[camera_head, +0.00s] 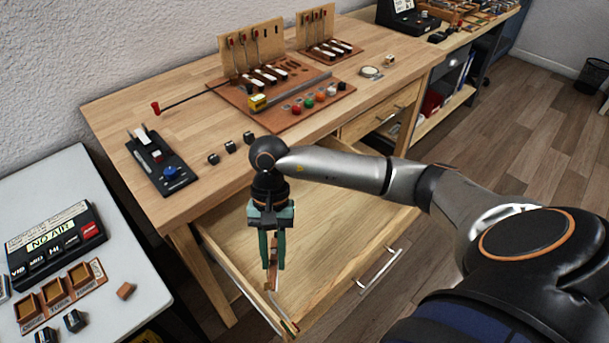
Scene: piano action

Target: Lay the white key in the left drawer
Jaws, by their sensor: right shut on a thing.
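The left drawer (335,235) is pulled open under the workbench, and its pale wooden floor shows. My right gripper (271,266) points down over the left part of this drawer. Its fingers are shut on the white key (271,278), a slender piece with brownish wood showing, partly hidden by the fingers. The key hangs near the drawer's left wall. I cannot tell whether it touches the drawer floor. My left gripper is out of view.
The workbench (205,125) carries a board with upright panels and several keys (265,75), a dark device (160,160) and small black blocks (231,147). A second drawer (380,110) sits further right. A white side table (50,190) stands at left.

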